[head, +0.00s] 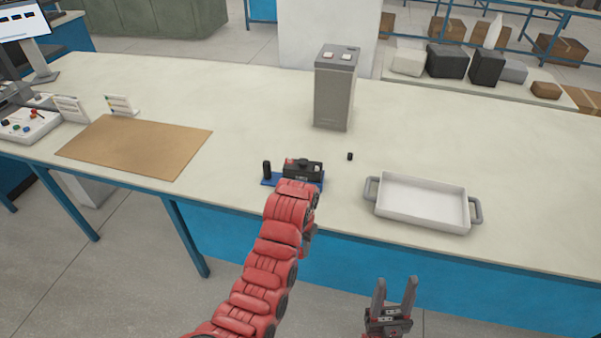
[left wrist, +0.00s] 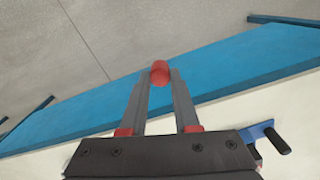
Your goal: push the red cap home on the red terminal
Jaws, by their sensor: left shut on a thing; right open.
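The black battery (head: 309,167) sits in a blue holder (head: 268,182) near the table's front edge. A small red spot, which looks like the red terminal (head: 289,161), shows at its top left. My left gripper (left wrist: 161,86) is shut on the red cap (left wrist: 160,71), held at the fingertips. In the left wrist view they appear against the blue front of the table, apart from the battery. In the head view my red arm hides the cap and most of the gripper. My right gripper (head: 395,284) is open and empty in front of the table.
A black handle (head: 267,168) stands at the holder's left end. A small black cap (head: 350,156) lies right of the battery. A white tray (head: 422,202) is at the right, a grey box-like tower (head: 334,95) behind, and a brown mat (head: 135,147) at the left.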

